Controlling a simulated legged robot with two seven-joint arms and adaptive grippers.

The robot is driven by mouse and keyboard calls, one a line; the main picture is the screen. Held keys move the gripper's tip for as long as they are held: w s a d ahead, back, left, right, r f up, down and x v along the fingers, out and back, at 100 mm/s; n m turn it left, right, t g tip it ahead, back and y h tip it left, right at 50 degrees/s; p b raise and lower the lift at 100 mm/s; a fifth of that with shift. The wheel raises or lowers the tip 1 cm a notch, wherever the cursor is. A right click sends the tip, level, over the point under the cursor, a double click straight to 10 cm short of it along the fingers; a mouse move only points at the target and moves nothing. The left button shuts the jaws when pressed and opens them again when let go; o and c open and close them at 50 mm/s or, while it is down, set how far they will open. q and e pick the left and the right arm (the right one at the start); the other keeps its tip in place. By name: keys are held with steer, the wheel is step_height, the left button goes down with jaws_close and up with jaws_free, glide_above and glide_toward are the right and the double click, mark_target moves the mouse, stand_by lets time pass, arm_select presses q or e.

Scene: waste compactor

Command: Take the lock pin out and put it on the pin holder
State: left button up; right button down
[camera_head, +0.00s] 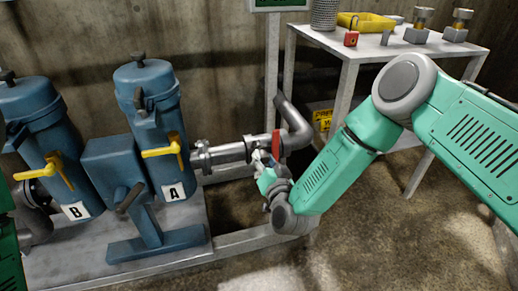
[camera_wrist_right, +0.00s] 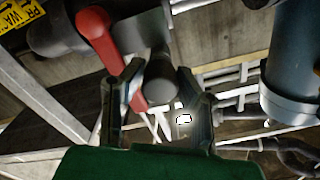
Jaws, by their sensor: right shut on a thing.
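My right gripper (camera_head: 261,170) is at the pipe end beside the red valve lever (camera_head: 276,143). In the right wrist view, my right gripper's fingers (camera_wrist_right: 158,90) are shut on a dark grey round-ended piece (camera_wrist_right: 160,72), which looks like the lock pin's knob. The red lever (camera_wrist_right: 98,38) is close to its left, with another red part showing behind the fingers. The fingers hide the rest of the pin, so I cannot tell how far it is in. I cannot clearly make out the pin holder. My left gripper is not in view.
Blue vessels A (camera_head: 158,120) and B (camera_head: 48,150) with yellow handles (camera_head: 165,150) stand on a metal base at left. A table (camera_head: 445,52) at the back right carries a yellow tray (camera_head: 367,22), a red padlock-like item (camera_head: 351,38) and two metal-and-brass pieces (camera_head: 418,25).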

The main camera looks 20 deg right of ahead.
steer(key=shift+s, duration=0.1)
steer(key=shift+s+d+p, duration=0.1)
steer(key=shift+s+p, duration=1.65)
steer(key=shift+s, duration=2.15)
steer(key=shift+d, duration=0.15)
